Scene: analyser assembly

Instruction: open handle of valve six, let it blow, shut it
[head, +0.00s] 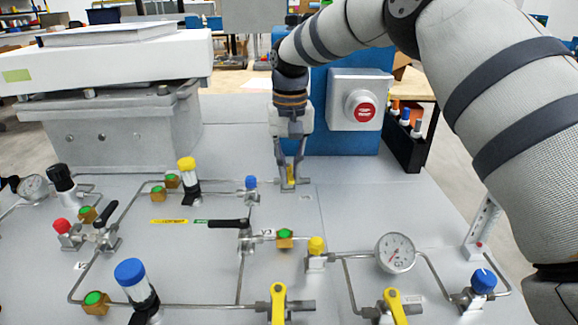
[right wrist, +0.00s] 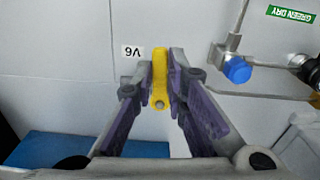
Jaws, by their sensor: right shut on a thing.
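Valve six's yellow handle (head: 291,173) stands at the back of the panel, below the blue cabinet. My right gripper (head: 291,184) reaches down from above and is shut on this handle. In the right wrist view, the yellow handle (right wrist: 160,80) lies between the purple-padded fingertips (right wrist: 161,77), pointing towards the bottom of the picture. The upside-down V6 label (right wrist: 132,51) is just left of it. In the head view the handle appears crosswise to the pipe running left from the valve. The fingers hide part of the valve body. My left gripper is not seen.
A blue knob (head: 250,183) stands close left of the valve. A red push button (head: 362,110) is on the cabinet behind. A gauge (head: 395,252) and two other yellow handles (head: 278,302) (head: 395,305) are nearer the front. The panel right of valve six is clear.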

